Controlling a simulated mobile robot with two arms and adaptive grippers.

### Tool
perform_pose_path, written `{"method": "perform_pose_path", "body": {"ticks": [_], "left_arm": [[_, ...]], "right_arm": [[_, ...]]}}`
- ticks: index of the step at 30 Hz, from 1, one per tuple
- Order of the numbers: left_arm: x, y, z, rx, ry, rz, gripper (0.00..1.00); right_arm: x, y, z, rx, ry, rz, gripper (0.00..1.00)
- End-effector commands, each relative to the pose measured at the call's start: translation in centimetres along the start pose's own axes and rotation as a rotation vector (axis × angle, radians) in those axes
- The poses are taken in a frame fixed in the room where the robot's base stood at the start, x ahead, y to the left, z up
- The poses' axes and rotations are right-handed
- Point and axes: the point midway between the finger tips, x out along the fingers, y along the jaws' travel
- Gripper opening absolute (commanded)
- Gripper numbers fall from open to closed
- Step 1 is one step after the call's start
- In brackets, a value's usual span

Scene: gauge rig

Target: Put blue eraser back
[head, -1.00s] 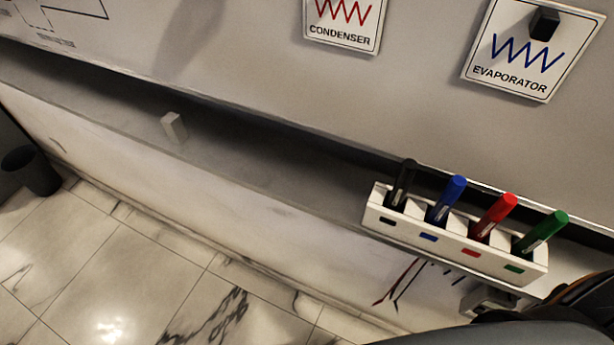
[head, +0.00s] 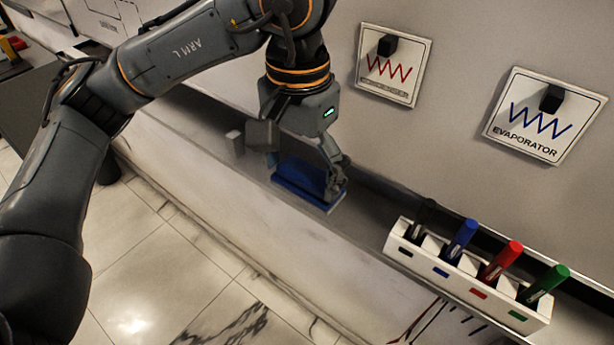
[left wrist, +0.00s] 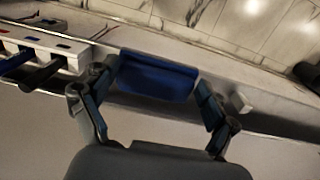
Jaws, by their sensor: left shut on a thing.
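The blue eraser (head: 300,176) is a wide block with a pale lower edge. It is at the grey ledge (head: 370,228) below the board, and I cannot tell whether it touches the ledge or is just above it. My left gripper (head: 306,181) is shut on the eraser, with a finger at each end. In the left wrist view the eraser (left wrist: 157,80) spans the space between the two fingers of my left gripper (left wrist: 158,86). My right gripper is not in view.
A small grey block (head: 235,142) stands on the ledge just left of the eraser. A white holder (head: 455,288) with black, blue, red and green markers is to the right, with bare ledge between. CONDENSER (head: 390,66) and EVAPORATOR (head: 543,117) plates hang above.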

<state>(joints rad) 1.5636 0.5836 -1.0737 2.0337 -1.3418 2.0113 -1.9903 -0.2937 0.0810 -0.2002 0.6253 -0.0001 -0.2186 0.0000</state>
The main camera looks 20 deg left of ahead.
Motion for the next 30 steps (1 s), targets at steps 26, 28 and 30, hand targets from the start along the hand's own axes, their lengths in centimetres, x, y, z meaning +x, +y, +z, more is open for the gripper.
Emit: {"method": "perform_pose_path", "body": {"ticks": [26,28,30], "left_arm": [[9.6,-3.9,-5.2,0.001,0.002,0.001,0.61],[9.7,-3.9,-5.3,0.001,0.003,0.0,0.61],[9.7,-3.9,-5.3,0.001,0.003,0.0,0.61]], "right_arm": [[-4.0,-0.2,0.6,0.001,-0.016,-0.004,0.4],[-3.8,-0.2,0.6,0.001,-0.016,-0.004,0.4],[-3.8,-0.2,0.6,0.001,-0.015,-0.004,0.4]]}}
